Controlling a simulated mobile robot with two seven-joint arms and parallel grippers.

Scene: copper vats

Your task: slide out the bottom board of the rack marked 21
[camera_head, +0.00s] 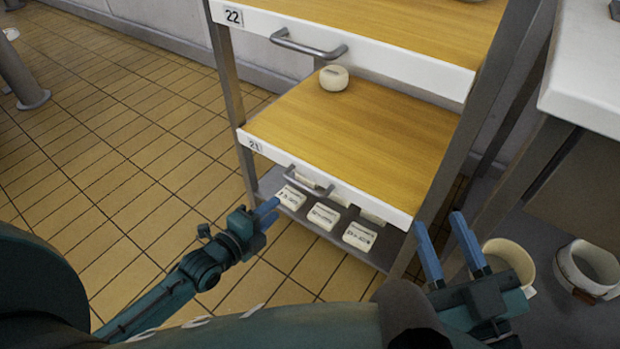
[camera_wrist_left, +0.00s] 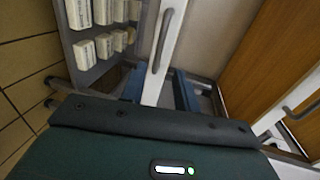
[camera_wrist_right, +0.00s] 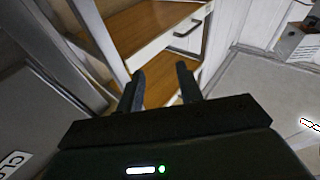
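The board marked 21 (camera_head: 350,128) is the lower wooden board of the rack, with a white front edge and a grey bar handle (camera_head: 309,181). A small pale round thing (camera_head: 333,78) sits near its back left. My left gripper (camera_head: 268,208) is open and empty, left of and in front of the handle, apart from it. In the left wrist view, a handle (camera_wrist_left: 162,40) on a white front shows beyond the spread fingers. My right gripper (camera_head: 442,220) is open and empty, near the rack's right front post; its spread fingers also show in the right wrist view (camera_wrist_right: 160,72).
The board marked 22 (camera_head: 400,30) sits above, with its own handle (camera_head: 308,46). A grey shelf below holds several white blocks (camera_head: 323,216). Two pale buckets (camera_head: 510,262) (camera_head: 586,269) stand at the right, under a white counter (camera_head: 590,75).

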